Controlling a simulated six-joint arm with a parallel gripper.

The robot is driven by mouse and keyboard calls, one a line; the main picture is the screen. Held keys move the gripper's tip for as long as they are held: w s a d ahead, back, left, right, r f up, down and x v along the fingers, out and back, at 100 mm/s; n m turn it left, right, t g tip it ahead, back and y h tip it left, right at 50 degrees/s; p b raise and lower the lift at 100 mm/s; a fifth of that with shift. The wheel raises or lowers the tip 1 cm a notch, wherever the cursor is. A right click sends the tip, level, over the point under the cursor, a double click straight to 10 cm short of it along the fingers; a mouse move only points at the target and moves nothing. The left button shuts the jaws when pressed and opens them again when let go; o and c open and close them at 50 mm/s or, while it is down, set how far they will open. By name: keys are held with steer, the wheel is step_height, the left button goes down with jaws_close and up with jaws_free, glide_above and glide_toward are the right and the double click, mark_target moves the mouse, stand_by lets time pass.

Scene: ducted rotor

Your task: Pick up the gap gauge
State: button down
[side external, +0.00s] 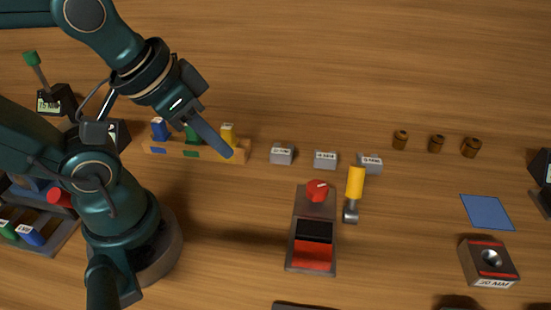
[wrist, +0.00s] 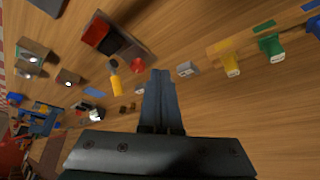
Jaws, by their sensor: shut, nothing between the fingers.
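Nothing is clearly marked as the gap gauge; several small pieces could be it. A wooden rack (side external: 243,151) holds upright blue (side external: 159,129), green (side external: 192,134) and yellow (side external: 228,133) tabbed pieces. In the wrist view the yellow piece (wrist: 231,66) and green piece (wrist: 272,46) stand at the upper right. My gripper (side external: 230,154) is shut and empty. In the side view its tip overlaps the rack's right end, partly hiding it.
Grey labelled blocks (side external: 282,155) stand right of the rack. The table's upper area is clear.

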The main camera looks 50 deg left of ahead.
steer(key=shift+c, duration=2.4)
jaws_free()
